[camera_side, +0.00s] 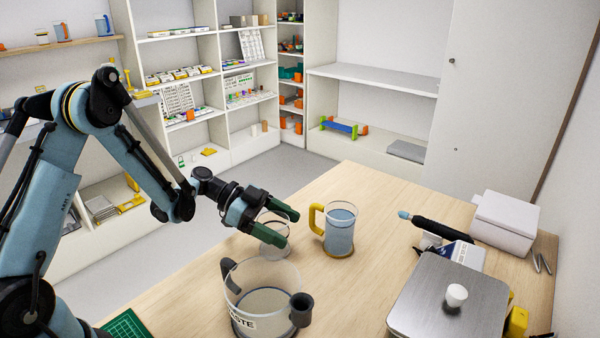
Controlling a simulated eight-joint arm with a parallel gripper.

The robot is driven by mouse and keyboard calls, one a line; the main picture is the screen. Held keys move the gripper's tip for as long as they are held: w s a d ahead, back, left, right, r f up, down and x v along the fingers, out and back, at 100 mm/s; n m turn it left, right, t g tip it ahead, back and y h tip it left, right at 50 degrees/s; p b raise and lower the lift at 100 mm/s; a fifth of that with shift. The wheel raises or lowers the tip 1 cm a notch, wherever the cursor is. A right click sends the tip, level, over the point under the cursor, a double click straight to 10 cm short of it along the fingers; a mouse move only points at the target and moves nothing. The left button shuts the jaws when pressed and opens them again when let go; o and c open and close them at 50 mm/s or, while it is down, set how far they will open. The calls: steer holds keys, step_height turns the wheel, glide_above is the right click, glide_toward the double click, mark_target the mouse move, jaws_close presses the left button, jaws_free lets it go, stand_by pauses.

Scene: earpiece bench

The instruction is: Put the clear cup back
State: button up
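The clear cup (271,234) is see-through and stands roughly upright between the green fingers of my gripper (284,229). One finger passes behind it and one in front, and both look to be against its sides. I cannot tell whether its base touches the table or is just above it. The cup is left of a jug and behind a large clear container.
A jug with a yellow handle (340,232) holds bluish liquid. The clear waste container (262,298) has dark side parts. A white box (505,223) stands at the right. The wooden table (365,185) is bare at the back.

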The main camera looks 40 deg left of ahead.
steer(key=shift+o, duration=1.2)
steer(key=shift+a+r, duration=0.2)
steer(key=shift+r, duration=0.05)
steer(key=v, duration=1.1)
steer(key=s+d+r+n+t+y, duration=0.1)
steer(key=s+d+r+n+y, duration=0.1)
steer(key=s+n+y, duration=0.3)
steer(key=s+d+r+n+t+y, duration=0.1)
steer(key=s+d+r+n+y, duration=0.1)
steer(key=s+d+n+y, duration=0.3)
steer(key=n+y, duration=0.2)
steer(key=n, duration=0.1)
steer(key=shift+r+n, duration=0.3)
steer(key=shift+r, duration=0.1)
